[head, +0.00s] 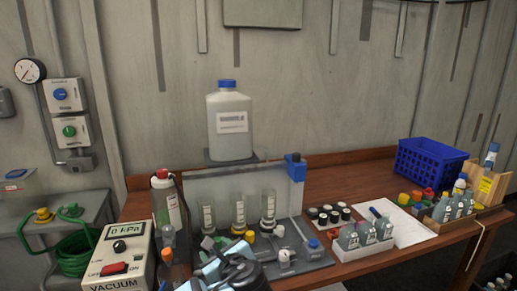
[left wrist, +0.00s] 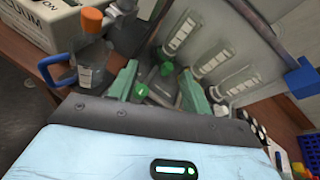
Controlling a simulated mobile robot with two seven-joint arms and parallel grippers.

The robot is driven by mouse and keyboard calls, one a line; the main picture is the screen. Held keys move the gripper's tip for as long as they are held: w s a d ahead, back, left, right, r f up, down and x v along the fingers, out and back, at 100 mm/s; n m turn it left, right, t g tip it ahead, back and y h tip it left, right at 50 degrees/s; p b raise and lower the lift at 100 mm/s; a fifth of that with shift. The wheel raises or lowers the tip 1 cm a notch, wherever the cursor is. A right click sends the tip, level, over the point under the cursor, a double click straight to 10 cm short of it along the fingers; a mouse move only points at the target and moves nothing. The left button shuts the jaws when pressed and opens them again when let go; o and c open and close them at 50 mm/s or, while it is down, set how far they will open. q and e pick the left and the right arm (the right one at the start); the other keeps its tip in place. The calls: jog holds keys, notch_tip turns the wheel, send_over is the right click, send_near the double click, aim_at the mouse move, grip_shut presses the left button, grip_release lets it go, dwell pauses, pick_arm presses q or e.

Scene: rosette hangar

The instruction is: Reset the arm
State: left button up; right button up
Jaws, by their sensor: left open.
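My left gripper (left wrist: 160,84) shows in the left wrist view with its two green fingers apart and nothing held between them. Behind the gap stand upright clear tubes (left wrist: 222,62) and a small green-capped item (left wrist: 166,68). In the head view my left gripper (head: 228,268) is a dark and pale-blue shape at the bottom centre, in front of the tube rack (head: 300,262); its fingertips are hard to make out there. My right gripper is in neither view.
A vacuum box (head: 122,258) and a red-capped bottle (head: 168,205) stand left of the gripper. An orange-capped bottle (left wrist: 92,62) is close to the left finger. A large blue-capped jug (head: 231,125) stands behind. Small bottles (head: 365,236) and a blue crate (head: 428,163) are to the right.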

pick_arm(q)
jog(key=s+d+f+n+g+h, duration=0.1)
jog(key=s+f+n+g+h, duration=0.1)
jog(key=s+f+n+h, duration=0.65)
jog(key=s+d+f+n+g+y, duration=0.15)
jog(key=s+f, duration=0.45)
jog(key=f, duration=0.8)
jog(key=s+a+f+n, duration=0.2)
jog(key=s+a+n, duration=0.2)
jog(key=s, duration=0.3)
jog(key=s+a+f+n+h, duration=0.1)
jog(key=s+a+f+n, duration=0.2)
jog(key=s, duration=0.4)
jog(key=s+a+f+n, duration=0.2)
jog(key=s+a+n, duration=0.3)
jog(key=s+n, duration=0.2)
jog(key=shift+s+a+f+t+h, duration=0.15)
jog(key=shift+s+a+t+h, duration=0.1)
jog(key=shift+s+t+h, duration=0.2)
